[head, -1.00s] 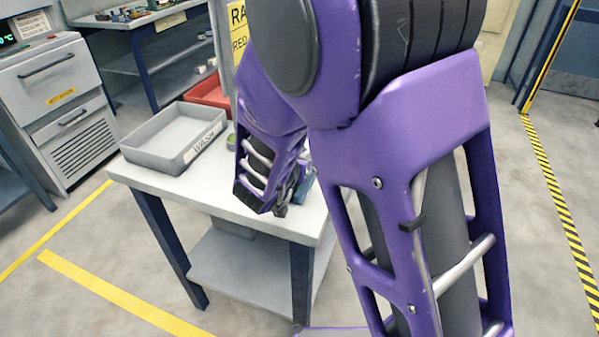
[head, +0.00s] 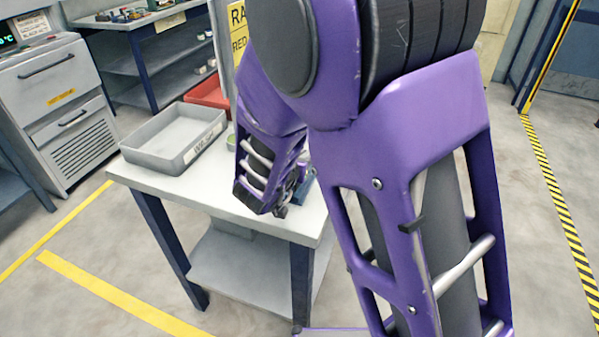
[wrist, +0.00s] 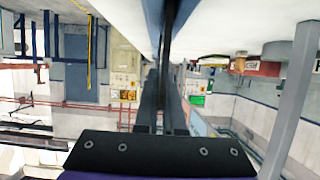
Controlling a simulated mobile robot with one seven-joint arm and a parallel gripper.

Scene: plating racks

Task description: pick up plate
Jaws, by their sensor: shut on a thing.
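My gripper (wrist: 165,85) is at the middle of the wrist view, its two dark fingers close together. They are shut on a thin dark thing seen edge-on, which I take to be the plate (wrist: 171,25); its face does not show. In the head view my gripper (head: 281,208) is low over the right part of the white table (head: 235,205), mostly hidden by my purple wrist. I cannot make out the plate there. A small part of a blue thing (head: 305,187) shows just right of my wrist.
A grey tray labelled WASH (head: 165,158) stands on the table's left part. A red bin (head: 208,92) is behind it, and a small green round thing (head: 231,141) lies beside my arm. The table's front edge and lower shelf (head: 240,265) are clear.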

